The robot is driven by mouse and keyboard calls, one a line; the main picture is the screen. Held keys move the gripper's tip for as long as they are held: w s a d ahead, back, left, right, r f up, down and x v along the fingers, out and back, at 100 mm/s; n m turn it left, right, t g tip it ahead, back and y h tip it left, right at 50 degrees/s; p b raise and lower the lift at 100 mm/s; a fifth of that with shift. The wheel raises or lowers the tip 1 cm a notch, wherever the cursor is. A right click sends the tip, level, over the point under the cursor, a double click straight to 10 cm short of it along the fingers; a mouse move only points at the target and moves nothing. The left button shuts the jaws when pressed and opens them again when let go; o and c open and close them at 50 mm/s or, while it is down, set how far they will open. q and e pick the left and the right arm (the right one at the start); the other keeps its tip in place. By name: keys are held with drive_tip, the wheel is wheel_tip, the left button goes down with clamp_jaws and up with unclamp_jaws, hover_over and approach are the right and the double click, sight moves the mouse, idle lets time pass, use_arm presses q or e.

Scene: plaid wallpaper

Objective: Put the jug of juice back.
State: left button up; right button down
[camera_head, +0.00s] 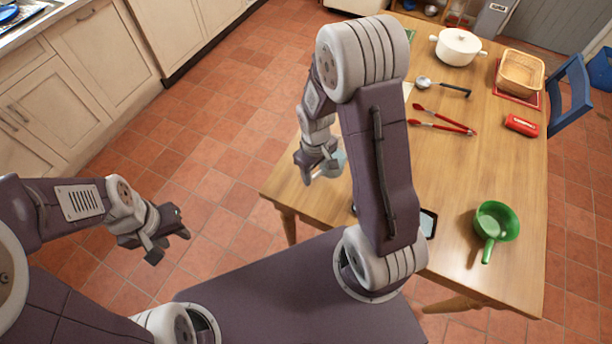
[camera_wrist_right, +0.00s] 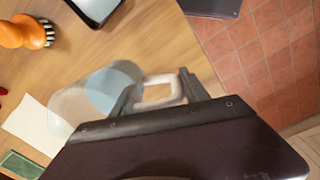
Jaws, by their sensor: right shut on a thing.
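A see-through jug (camera_head: 338,164) is at the table's left edge in the head view. In the right wrist view the jug (camera_wrist_right: 75,110) lies beside my fingers, its pale handle (camera_wrist_right: 160,103) between them. I cannot tell whether the jug touches the tabletop. My left gripper (camera_head: 172,243) is open and empty, over the floor left of the table.
The wooden table (camera_head: 450,170) holds a green pan (camera_head: 497,218), red tongs (camera_head: 445,112), a ladle (camera_head: 440,87), a white pot (camera_head: 457,46), a basket (camera_head: 521,72) and a red object (camera_head: 522,125). A blue chair (camera_head: 569,98) stands right. My right arm hides part of the table.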

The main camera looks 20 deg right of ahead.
drive_tip(key=shift+w+a+f, duration=0.45)
drive_tip(key=shift+w+a, duration=0.05)
drive_tip(key=shift+w, duration=0.1)
drive_tip(key=shift+w+a+f, duration=0.4)
drive_tip(key=shift+w+a, duration=0.1)
drive_tip(key=shift+w, duration=0.1)
drive_tip(key=shift+w+a+f, duration=0.1)
drive_tip(key=shift+w+f, duration=0.15)
drive_tip(key=shift+w, duration=0.1)
wheel_tip(320, 180, down, 4)
drive_tip(key=shift+s+r, duration=0.1)
drive_tip(key=shift+r, duration=0.15)
drive_tip(key=shift+f, duration=0.25)
drive_tip(key=shift+f+b, duration=0.15)
drive_tip(key=shift+b, duration=0.15)
drive_tip(key=c, duration=0.6)
unclamp_jaws()
drive_tip(key=shift+o, duration=0.2)
